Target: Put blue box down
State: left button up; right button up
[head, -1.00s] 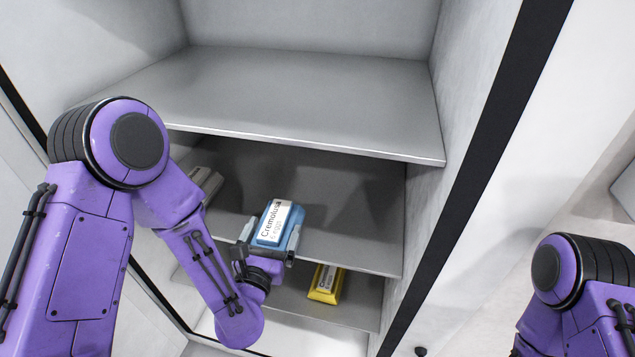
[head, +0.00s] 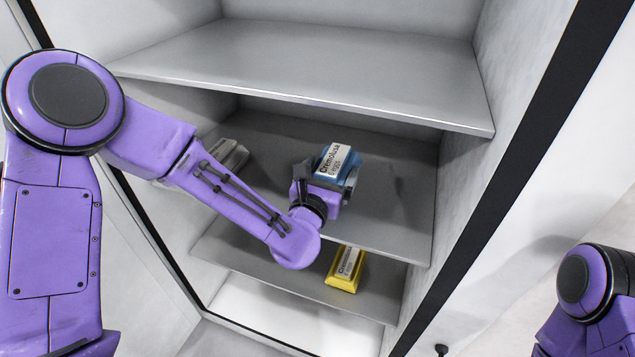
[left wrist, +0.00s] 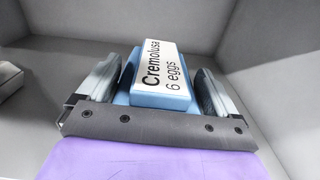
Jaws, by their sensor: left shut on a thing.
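The blue box (head: 347,160) is an egg carton with a white "Cremolusa 6 eggs" label. My left gripper (head: 328,178) is shut on it and holds it inside the middle shelf (head: 400,215) of the cabinet. In the left wrist view the blue box (left wrist: 158,80) sits between the two fingers of my left gripper (left wrist: 155,90), label facing up. I cannot tell whether its underside touches the shelf. Only the upper part of my right arm shows at the lower right of the head view; its gripper is out of view.
A grey carton (head: 228,156) stands on the left of the middle shelf. A yellow carton (head: 346,268) sits on the lower shelf (head: 290,276). The upper shelf (head: 300,75) is empty and overhangs the middle one. Bare shelf lies right of the blue box.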

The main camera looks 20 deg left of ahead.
pick_arm(q)
jog(key=f, duration=0.2)
jog(key=a+f, duration=0.1)
jog(key=f, duration=0.1)
jog(key=w+a+f, duration=0.1)
jog(key=f, duration=0.1)
jog(key=shift+a, duration=0.25)
jog(key=shift+w+f, duration=0.1)
jog(key=shift+f, duration=0.05)
jog(key=o, duration=1.2)
jog(key=s+p, duration=0.1)
jog(key=s, duration=1.1)
jog(key=s+a+f+m+g+y, duration=0.1)
jog(key=s+a+f+m+g, duration=0.2)
jog(key=f+m, duration=0.45)
jog(key=s+a+f+m+g, duration=0.2)
jog(key=s+f+m+g, duration=0.3)
jog(key=f, duration=0.4)
jog(key=s+a+f+m+g+y, duration=0.1)
jog(key=s+a+f+m+g, duration=0.2)
jog(key=s+m, duration=0.5)
jog(key=s+a+f+m+g+y, duration=0.2)
jog(key=s+a+f+m, duration=0.3)
jog(key=s+f+m, duration=0.3)
jog(key=shift+a+f+g, duration=0.25)
jog(key=shift+f+g, duration=0.05)
jog(key=shift+g, duration=0.6)
